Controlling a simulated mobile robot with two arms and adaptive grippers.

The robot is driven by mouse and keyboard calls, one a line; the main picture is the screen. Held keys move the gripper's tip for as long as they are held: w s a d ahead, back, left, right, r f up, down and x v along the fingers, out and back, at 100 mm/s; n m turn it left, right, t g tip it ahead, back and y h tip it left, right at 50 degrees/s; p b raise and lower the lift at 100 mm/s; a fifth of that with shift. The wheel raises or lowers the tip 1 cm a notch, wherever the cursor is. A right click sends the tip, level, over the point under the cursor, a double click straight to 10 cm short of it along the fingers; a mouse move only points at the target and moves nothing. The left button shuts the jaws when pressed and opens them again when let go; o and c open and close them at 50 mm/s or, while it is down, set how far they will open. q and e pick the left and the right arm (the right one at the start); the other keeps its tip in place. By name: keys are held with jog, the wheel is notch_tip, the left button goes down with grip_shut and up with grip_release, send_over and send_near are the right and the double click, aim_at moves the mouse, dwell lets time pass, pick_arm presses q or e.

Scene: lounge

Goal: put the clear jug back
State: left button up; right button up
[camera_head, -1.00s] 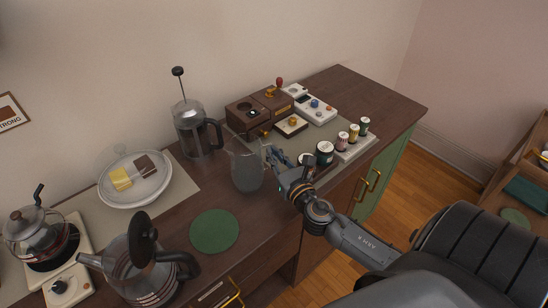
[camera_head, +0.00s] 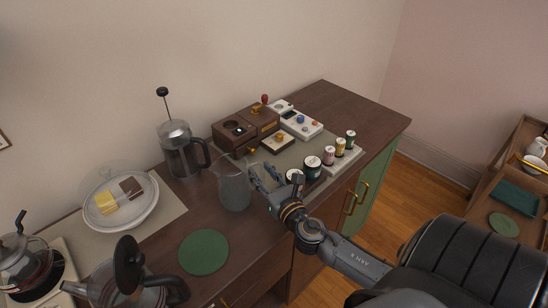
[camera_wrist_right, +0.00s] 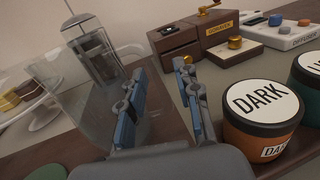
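The clear jug (camera_head: 234,187) stands upright on the dark wooden counter, between the French press and the front edge. My right gripper (camera_head: 263,177) is just to the right of the jug, with its fingers pointing towards it. In the wrist view, the clear jug (camera_wrist_right: 88,100) fills the left side, beside and behind the left finger. The two fingers of my right gripper (camera_wrist_right: 160,85) are apart, and I see nothing solid between them. I cannot tell whether a finger touches the jug. My left gripper is not in view.
A green round mat (camera_head: 204,253) lies in front of the jug. The French press (camera_head: 181,150) is behind it. Jars, including the DARK jar (camera_wrist_right: 262,110), stand close right of my gripper. A glass kettle (camera_head: 130,285) and a covered plate (camera_head: 121,207) are left.

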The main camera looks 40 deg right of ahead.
jog(key=s+b, duration=0.1)
jog(key=s, duration=0.2)
jog(key=s+a+b, duration=0.1)
jog(key=s, duration=0.3)
jog(key=s+b, duration=0.1)
jog(key=s, duration=0.2)
jog(key=shift+s+a+f, duration=0.15)
jog(key=shift+a, duration=0.2)
jog(key=shift+s+a, duration=0.1)
jog(key=shift+s, duration=0.4)
jog(key=shift+r, duration=0.2)
